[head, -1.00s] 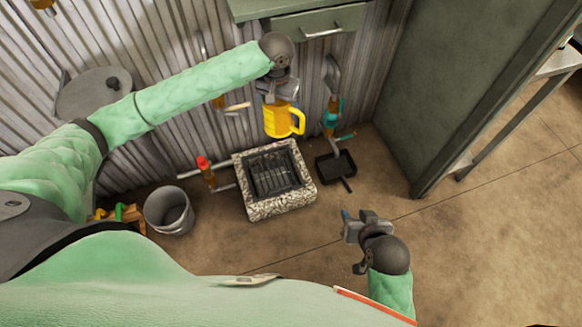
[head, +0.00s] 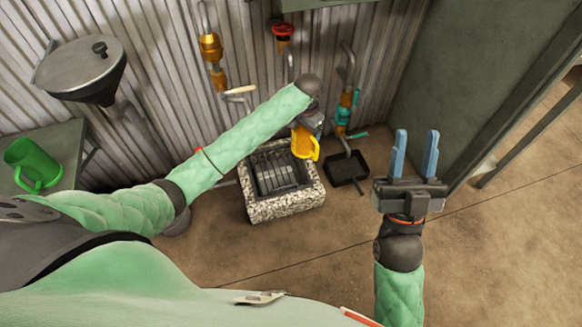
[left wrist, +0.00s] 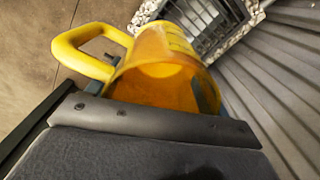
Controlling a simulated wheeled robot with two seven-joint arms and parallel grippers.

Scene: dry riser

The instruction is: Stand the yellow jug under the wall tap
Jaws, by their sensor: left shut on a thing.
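The yellow jug (head: 304,143) hangs over the back right edge of a stone-rimmed drain basin (head: 284,208). My left gripper (head: 307,126) is shut on it; gripper and arm hide part of the jug. In the left wrist view the jug (left wrist: 160,48) shows its open mouth and its handle at the left, with the grate beyond. I cannot tell whether its base touches anything. Several wall fittings show: a brass tap (head: 211,48) with a pale lever, a red-wheeled valve (head: 283,32) and a teal valve (head: 345,108). My right gripper (head: 415,150) is open and empty.
A black pan (head: 346,170) lies on the floor right of the basin. A green mug (head: 33,163) stands on a table at left, below a grey funnel-like vessel (head: 84,72). A dark cabinet (head: 440,90) stands at right. Floor in front is clear.

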